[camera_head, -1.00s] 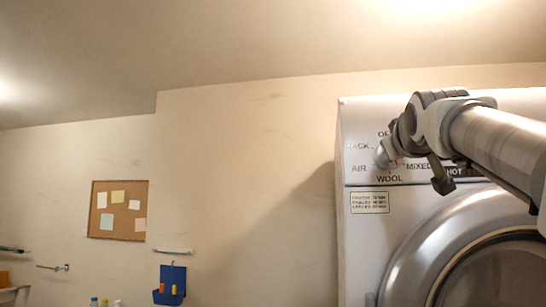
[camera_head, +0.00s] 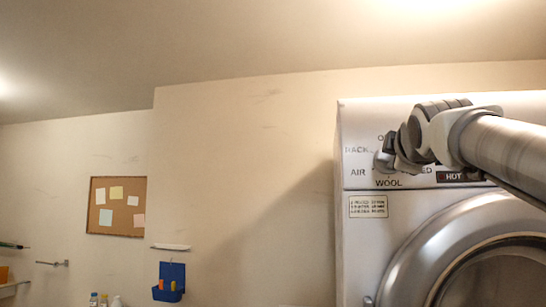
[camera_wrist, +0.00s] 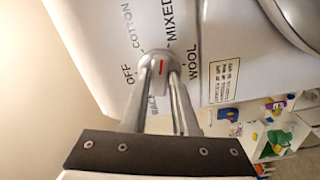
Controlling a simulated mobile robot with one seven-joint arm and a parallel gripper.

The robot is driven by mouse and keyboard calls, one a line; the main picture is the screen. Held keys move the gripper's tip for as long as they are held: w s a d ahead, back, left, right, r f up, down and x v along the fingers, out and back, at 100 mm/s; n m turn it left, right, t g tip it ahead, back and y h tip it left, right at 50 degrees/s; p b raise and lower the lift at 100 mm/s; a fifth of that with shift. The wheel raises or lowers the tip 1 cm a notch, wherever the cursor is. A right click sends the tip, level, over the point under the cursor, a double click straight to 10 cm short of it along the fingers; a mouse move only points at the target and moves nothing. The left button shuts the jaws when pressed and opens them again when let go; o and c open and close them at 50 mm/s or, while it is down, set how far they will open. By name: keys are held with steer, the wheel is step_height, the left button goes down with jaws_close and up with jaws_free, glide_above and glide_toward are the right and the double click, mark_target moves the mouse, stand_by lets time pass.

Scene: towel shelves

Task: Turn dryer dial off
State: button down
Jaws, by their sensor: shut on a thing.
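The dryer (camera_head: 358,250) stands at the right in the head view, with its control panel on the upper front. The silver dial (camera_wrist: 161,66) has a red line and shows between my fingers in the wrist view; the line runs nearly up and down there. OFF lies to its left, COTTON and MIXED above, WOOL to its right and a partly covered RACK label below. My gripper (camera_wrist: 160,80) is shut on the dial, one finger on each side. In the head view my gripper (camera_head: 388,157) reaches the dial from the right and covers some labels.
The round dryer door (camera_head: 420,245) is below the panel, under my arm. A corkboard (camera_head: 116,205) and a blue wall holder (camera_head: 170,282) are on the wall at left. A shelf with several items (camera_wrist: 275,140) shows in the wrist view.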

steer(key=n, duration=0.7)
steer(key=n+p, duration=0.1)
steer(key=n, duration=0.6)
steer(key=n+p, duration=0.1)
steer(key=n, duration=0.6)
steer(key=shift+a+r, duration=0.2)
steer(key=shift+r, duration=0.1)
steer(key=c, duration=0.7)
jaws_free()
